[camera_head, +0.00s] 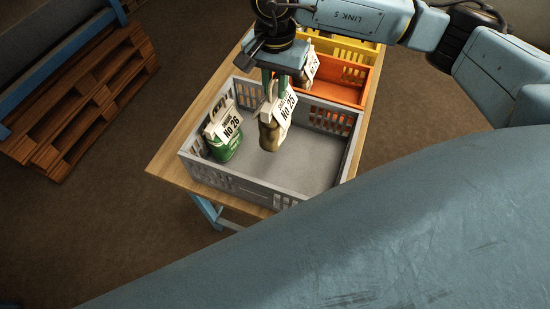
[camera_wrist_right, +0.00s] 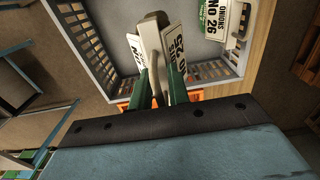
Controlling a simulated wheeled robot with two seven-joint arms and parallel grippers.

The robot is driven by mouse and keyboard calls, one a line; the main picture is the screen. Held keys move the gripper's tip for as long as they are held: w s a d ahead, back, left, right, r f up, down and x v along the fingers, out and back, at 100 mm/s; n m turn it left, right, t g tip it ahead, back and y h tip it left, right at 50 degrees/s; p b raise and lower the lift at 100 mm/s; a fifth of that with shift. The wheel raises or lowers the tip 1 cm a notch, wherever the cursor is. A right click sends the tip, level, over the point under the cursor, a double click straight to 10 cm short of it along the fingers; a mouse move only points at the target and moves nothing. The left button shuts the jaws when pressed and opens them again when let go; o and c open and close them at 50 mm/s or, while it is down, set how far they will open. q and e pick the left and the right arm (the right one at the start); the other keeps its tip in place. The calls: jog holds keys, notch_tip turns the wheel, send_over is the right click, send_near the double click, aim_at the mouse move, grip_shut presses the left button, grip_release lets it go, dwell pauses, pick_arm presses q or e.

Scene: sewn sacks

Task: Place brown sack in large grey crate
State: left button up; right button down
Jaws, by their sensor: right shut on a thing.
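The brown sack (camera_head: 268,136) with a white tag reading No 25 hangs upright from my right gripper (camera_head: 274,82), over the inside of the large grey crate (camera_head: 235,188). Whether its base touches the crate floor I cannot tell. In the right wrist view, the gripper's green fingers (camera_wrist_right: 161,88) are shut on the sack's pale top (camera_wrist_right: 148,38), with the crate's slotted wall (camera_wrist_right: 88,42) beside it. A green sack (camera_head: 227,148) tagged No 26 stands in the crate's left side; its tag also shows in the right wrist view (camera_wrist_right: 214,18). My left gripper is out of view.
An orange crate (camera_head: 345,92) stands behind the grey one on the wooden table (camera_head: 172,165), holding another tagged sack (camera_head: 311,66). A yellow crate (camera_head: 371,53) is behind that. Wooden pallets (camera_head: 90,100) are stacked at left. The grey crate's right part is clear.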

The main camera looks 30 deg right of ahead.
notch_tip(320, 180, down, 11)
jog(key=shift+r+p, duration=0.15)
jog(key=shift+p, duration=0.35)
jog(key=shift+f, duration=0.3)
jog(key=shift+f, duration=0.15)
jog(key=c, duration=1.3)
grip_release()
jog(key=shift+s, duration=0.1)
